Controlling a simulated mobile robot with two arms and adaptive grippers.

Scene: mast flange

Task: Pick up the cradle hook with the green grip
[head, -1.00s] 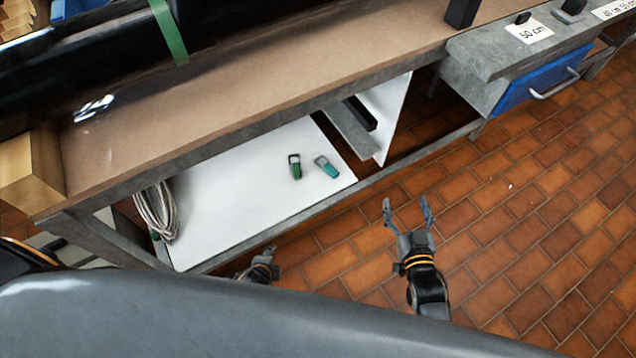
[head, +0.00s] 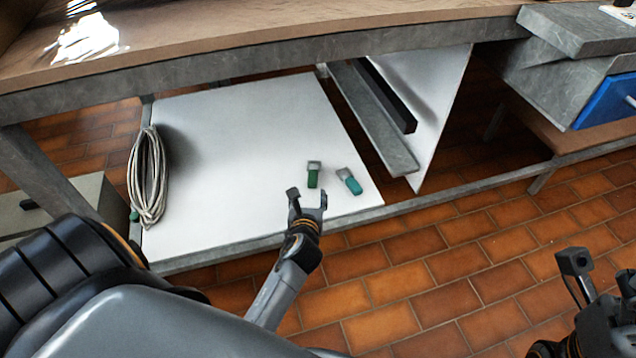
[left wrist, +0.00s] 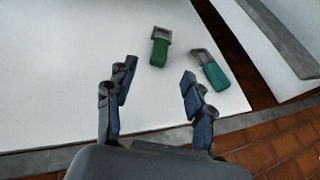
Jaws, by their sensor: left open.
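The cradle hook with the green grip (head: 313,179) lies on the white lower shelf (head: 230,150) under the bench, its grey hook end toward the back. It also shows in the left wrist view (left wrist: 159,53), beyond the gap between my fingers. A second hook with a teal grip (head: 350,182) lies just to its right, also seen in the left wrist view (left wrist: 212,72). My left gripper (head: 307,196) is open and empty at the shelf's front, just short of the green-grip hook. My right gripper (head: 598,275) is partly visible at the lower right; its opening is unclear.
A coiled cable (head: 148,180) hangs at the shelf's left end. A grey beam (head: 372,120) and a slanted white panel (head: 432,95) stand right of the hooks. The bench top (head: 250,30) overhangs the shelf. A blue drawer (head: 608,103) is at right. The shelf left of the hooks is clear.

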